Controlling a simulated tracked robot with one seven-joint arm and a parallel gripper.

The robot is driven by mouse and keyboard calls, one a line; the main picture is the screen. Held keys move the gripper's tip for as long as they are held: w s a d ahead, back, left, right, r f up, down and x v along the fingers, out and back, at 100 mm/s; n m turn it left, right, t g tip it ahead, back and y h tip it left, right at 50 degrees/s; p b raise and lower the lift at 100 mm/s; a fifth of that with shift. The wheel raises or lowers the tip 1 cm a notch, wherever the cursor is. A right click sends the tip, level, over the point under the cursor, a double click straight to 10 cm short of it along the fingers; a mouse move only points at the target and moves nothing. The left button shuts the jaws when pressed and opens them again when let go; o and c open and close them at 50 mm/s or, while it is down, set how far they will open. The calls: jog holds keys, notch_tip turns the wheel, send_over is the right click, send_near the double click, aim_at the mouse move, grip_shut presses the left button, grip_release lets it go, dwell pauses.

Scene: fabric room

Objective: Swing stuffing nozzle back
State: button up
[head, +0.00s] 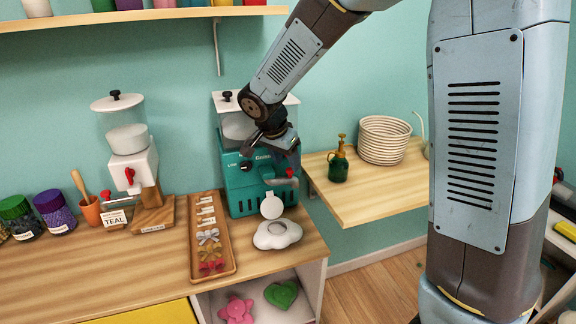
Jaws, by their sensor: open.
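The teal stuffing machine (237,185) stands on the wooden counter against the wall, with a clear hopper and white lid on top. A pale grey spout-like part (283,181) sticks out at its front right, with a small red part by it; this looks like the nozzle, but its exact pose is hard to tell. My gripper (268,152) is in front of the machine's upper face, open and empty, just above the spout. It hides part of the front panel and hopper. I cannot tell whether it touches the machine.
A white cloud-shaped piece with a round flap (277,234) lies below the spout. A wooden tray of bows (211,240) lies to its left. Another dispenser (130,150) stands further left.

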aim_at(282, 180)
jog(key=shift+x, duration=1.35)
grip_shut()
